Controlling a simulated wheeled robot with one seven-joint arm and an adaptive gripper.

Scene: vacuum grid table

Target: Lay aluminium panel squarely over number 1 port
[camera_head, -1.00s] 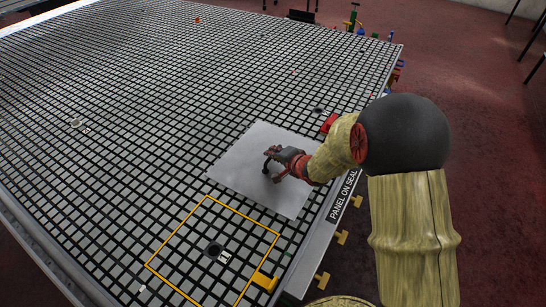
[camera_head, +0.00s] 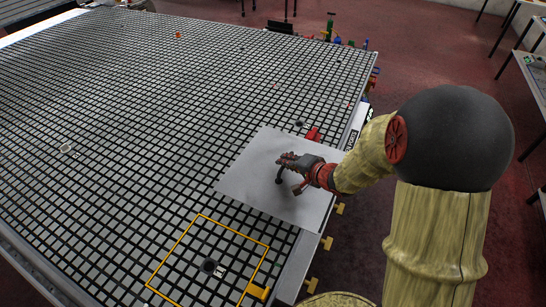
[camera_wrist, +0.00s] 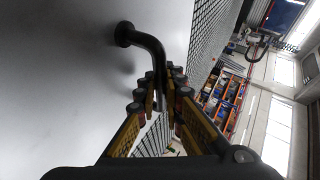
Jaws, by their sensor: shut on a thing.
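The aluminium panel (camera_head: 250,165) is a flat pale grey square with a dark bent handle (camera_wrist: 148,40). My gripper (camera_head: 288,168) is shut on that handle, which shows between its fingers (camera_wrist: 161,88) in the wrist view. The panel covers part of the grid table's right side and overlaps the edge rail; I cannot tell its exact height above the table. The number 1 port (camera_head: 209,266) is a dark round hole beside a small white "1" label (camera_head: 220,271), inside a yellow square outline (camera_head: 178,241). The panel is beyond and to the right of this outline, apart from it.
A yellow stop (camera_head: 257,292) sits at the outline's right side. More yellow clamps (camera_head: 326,243) line the table's right edge. The grid table (camera_head: 130,140) is mostly clear to the left.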

